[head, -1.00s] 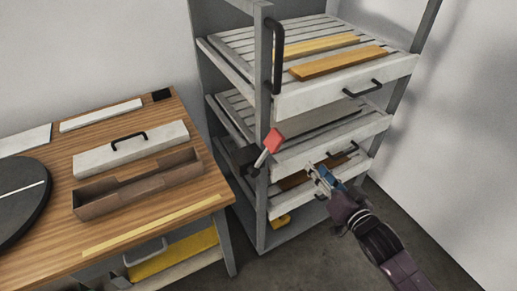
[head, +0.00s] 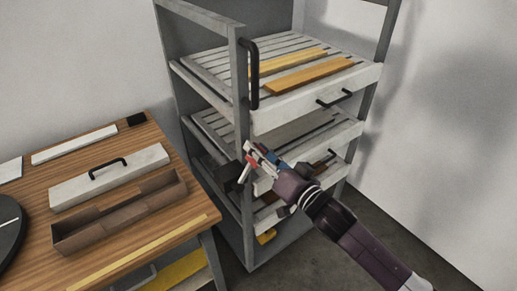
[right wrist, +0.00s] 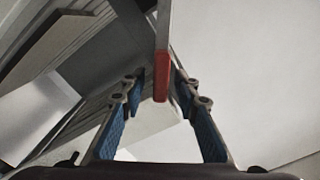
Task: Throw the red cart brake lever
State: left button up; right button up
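The red brake lever (head: 250,164) is on the front post of the grey cart (head: 245,225), beside a dark bracket. In the head view my right gripper (head: 256,150) is at the lever and partly covers it. In the right wrist view the lever's red end (right wrist: 161,78) shows between the two blue-padded fingers of the right gripper (right wrist: 160,88). The fingers are spread, with a gap on both sides of the lever. I cannot tell how deep the lever sits between them. My left gripper is not in view.
A wooden table (head: 140,225) on the left carries a brown open box (head: 120,215) and a pale lid (head: 110,175). Floor is free at the right.

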jog(key=shift+w, duration=0.1)
grip_shut()
dwell(0.3)
jog(key=shift+a+r, duration=0.15)
jog(key=shift+s+a+r+n+p, duration=0.7)
jog(key=shift+a+n+p, duration=0.15)
jog(key=shift+n+p, duration=0.35)
jog(key=s+a+f+n+p, duration=0.1)
jog(key=s+a+n+p, duration=0.1)
jog(key=s+a+n, duration=0.5)
jog(key=shift+a+f+n, duration=0.4)
jog(key=shift+a+n, duration=0.8)
jog(key=shift+n, duration=1.2)
